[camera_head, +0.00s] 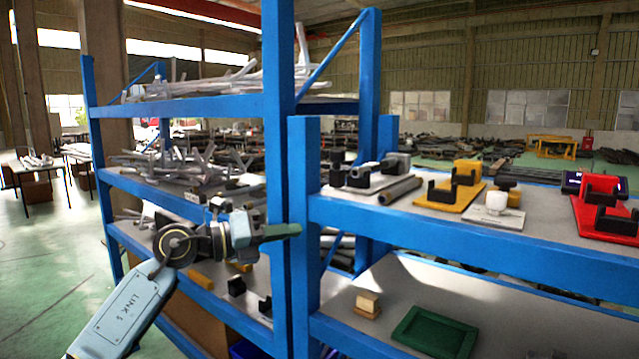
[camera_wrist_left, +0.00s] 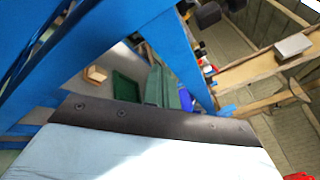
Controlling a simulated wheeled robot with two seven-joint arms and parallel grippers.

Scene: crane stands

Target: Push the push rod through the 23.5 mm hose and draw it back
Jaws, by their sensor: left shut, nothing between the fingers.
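My left gripper (camera_head: 290,230) has green fingers, shut with nothing between them, beside the blue uprights in the head view. Its fingers also show in the left wrist view (camera_wrist_left: 168,96). A second, shorter grey tube (camera_head: 364,170) sits at a white plate with black blocks (camera_head: 397,162). I cannot tell which piece is the 23.5 mm hose or the push rod. The gripper is left of both tubes and apart from them. My right gripper is in neither view.
A yellow stand (camera_head: 450,196), a white stand (camera_head: 494,214) and a red stand (camera_head: 603,212) share the upper shelf (camera_head: 345,208). Below are a wooden block (camera_head: 367,302) and a green tray (camera_head: 436,332).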

